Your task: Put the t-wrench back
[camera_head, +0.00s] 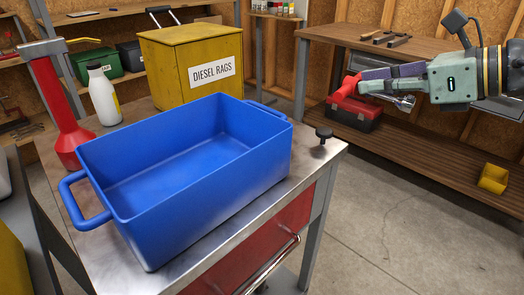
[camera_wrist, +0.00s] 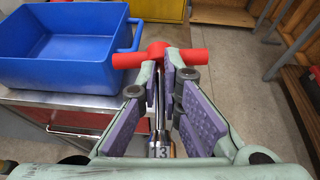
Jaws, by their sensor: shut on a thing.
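The t-wrench (camera_head: 346,88) has a red cross handle and a metal shaft ending in a socket. My gripper (camera_head: 372,84) is shut on its shaft and holds it in the air to the right of the metal cart. In the wrist view the red handle (camera_wrist: 160,55) lies beyond the fingertips of my gripper (camera_wrist: 165,72). The shaft runs back between the purple finger pads to a socket marked 13. A blue bin (camera_head: 205,195) with side handles stands on the cart top (camera_head: 315,160). Its visible inside is empty. My gripper is apart from the bin.
A red and black toolbox (camera_head: 352,118) and a yellow bin (camera_head: 493,178) sit on the workbench's lower shelf. Open floor lies between cart and bench.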

